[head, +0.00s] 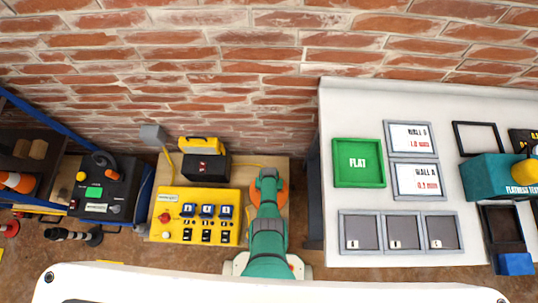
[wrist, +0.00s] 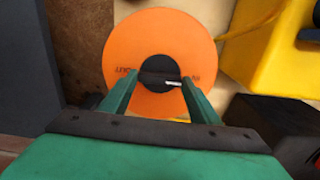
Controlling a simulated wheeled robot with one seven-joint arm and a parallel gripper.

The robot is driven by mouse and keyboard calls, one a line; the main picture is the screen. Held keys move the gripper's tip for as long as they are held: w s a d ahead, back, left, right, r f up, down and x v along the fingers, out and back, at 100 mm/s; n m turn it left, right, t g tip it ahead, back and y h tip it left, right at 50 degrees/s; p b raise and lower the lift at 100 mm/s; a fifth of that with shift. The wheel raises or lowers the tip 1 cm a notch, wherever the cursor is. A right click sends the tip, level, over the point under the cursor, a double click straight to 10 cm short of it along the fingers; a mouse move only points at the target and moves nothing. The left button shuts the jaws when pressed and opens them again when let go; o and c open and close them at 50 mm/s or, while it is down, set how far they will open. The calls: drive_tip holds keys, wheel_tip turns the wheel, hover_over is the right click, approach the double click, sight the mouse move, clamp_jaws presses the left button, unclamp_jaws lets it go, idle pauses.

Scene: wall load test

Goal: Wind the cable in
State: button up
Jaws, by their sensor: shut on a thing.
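An orange reel disc (wrist: 125,55) with a dark round hub fills the middle of the wrist view. The green fingers of my gripper (wrist: 160,80) reach over the disc and are shut on the dark bar across the hub. In the head view the reel (head: 283,188) lies on the wooden bench, mostly hidden by my green arm. A thin yellow cable (head: 243,165) runs behind it from the dark box. Whether the cable is wound on the reel cannot be told.
Left of the reel stand a yellow switch panel (head: 196,214) and a dark box (head: 205,167) with a yellow case (head: 200,144) behind. A grey wall box (head: 153,136) has a yellow cord. A white table (head: 400,90) with trays is at right, the brick wall behind.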

idle(0.6)
drive_tip(key=o, duration=1)
drive_tip(key=shift+s, duration=0.1)
drive_tip(key=shift+o, duration=0.2)
drive_tip(key=shift+r, duration=0.1)
wheel_tip(320, 180, up, 11)
drive_tip(key=shift+f, duration=0.2)
drive_tip(key=shift+s, duration=0.1)
